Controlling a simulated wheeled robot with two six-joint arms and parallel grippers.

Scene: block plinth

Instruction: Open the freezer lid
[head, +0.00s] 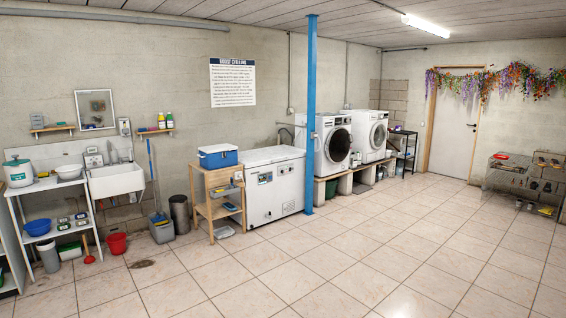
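The chest freezer (274,192) is a white box standing against the back wall, left of the blue post. Its lid (270,155) is white and lies flat and shut on top. The front has a small control panel and a dark label. I cannot make out a lid handle at this distance. The freezer is well away from me across the tiled floor. Neither of my grippers shows in the head view.
A wooden shelf stand (213,204) with a blue cooler (218,156) on top stands close beside the freezer's left side. A blue post (311,112) rises at its front right corner. Washing machines (333,145) stand beyond. The tiled floor (330,262) in front is clear.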

